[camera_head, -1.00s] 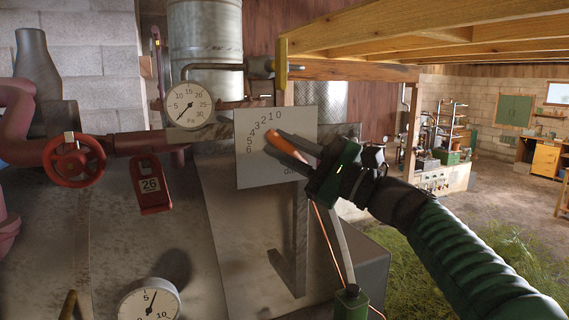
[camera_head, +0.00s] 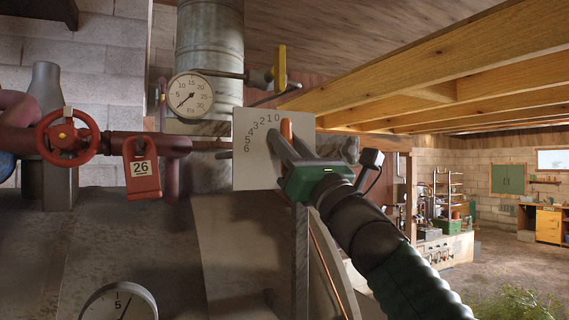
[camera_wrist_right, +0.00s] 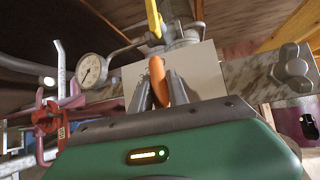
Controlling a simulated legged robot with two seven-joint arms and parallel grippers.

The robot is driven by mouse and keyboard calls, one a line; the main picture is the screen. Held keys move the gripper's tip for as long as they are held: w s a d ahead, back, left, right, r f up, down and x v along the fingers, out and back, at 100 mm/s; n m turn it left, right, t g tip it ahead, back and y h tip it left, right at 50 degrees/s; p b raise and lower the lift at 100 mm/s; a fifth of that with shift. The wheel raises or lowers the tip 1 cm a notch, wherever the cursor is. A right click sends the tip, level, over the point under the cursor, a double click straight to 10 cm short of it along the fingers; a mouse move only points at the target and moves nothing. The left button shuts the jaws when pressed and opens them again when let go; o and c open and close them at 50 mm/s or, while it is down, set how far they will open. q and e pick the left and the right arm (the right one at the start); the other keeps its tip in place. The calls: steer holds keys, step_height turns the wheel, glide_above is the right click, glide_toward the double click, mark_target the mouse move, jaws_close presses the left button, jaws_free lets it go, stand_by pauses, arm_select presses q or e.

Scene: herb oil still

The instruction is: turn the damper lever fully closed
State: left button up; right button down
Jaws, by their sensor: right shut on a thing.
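The damper lever has an orange handle (camera_head: 286,128) in front of a white scale plate (camera_head: 244,170) numbered 0 to 6. The handle stands nearly upright, its tip just right of the 0 mark. My right gripper (camera_head: 285,140) is shut on the handle, with a dark finger on each side. In the right wrist view the orange handle (camera_wrist_right: 157,80) sits between the two fingers, leaning slightly left. The gripper body hides the lever's lower part and the plate's lower right. My left gripper is not in view.
A red valve wheel (camera_head: 67,137) and a red tag marked 26 (camera_head: 141,168) are at the left. A pressure gauge (camera_head: 191,95) is above the plate's left, and a yellow-handled valve (camera_head: 280,68) is above the plate. Wooden beams (camera_head: 430,85) run overhead at right.

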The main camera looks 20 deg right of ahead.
steer(key=shift+m+h+b, duration=0.3)
steer(key=shift+m+h, duration=0.3)
steer(key=shift+m, duration=0.1)
steer(key=c, duration=1.3)
jaws_free()
steer(key=b+v, duration=1)
steer(key=v, duration=0.7)
steer(key=shift+w+f, duration=0.35)
